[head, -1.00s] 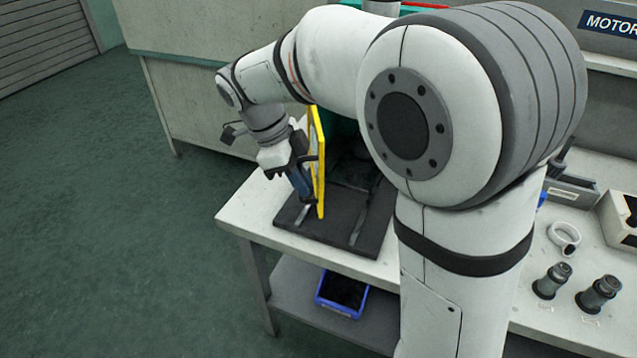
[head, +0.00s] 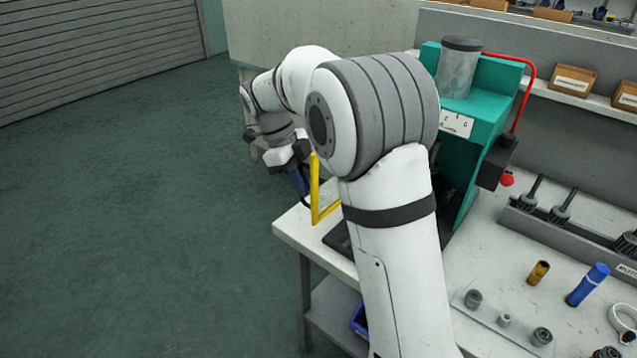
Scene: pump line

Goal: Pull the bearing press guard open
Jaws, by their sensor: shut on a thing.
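The bearing press (head: 468,125) is teal with a grey cylinder on top and stands on the bench, partly behind my arm. Its yellow guard (head: 315,195) stands out to the left of the press, over the bench's left end. One upright and part of a lower bar show; the rest is hidden behind my arm. My gripper (head: 301,182) is at the left side of the guard's upright, shut on the guard. The fingertips and the exact grip are small and partly hidden.
The bench (head: 300,232) holds a rack of tools (head: 570,222), a blue cylinder (head: 588,284), a brass part (head: 538,272) and several grey parts at right. A red button (head: 507,179) sits on the press's side. The green floor (head: 140,220) at left is clear.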

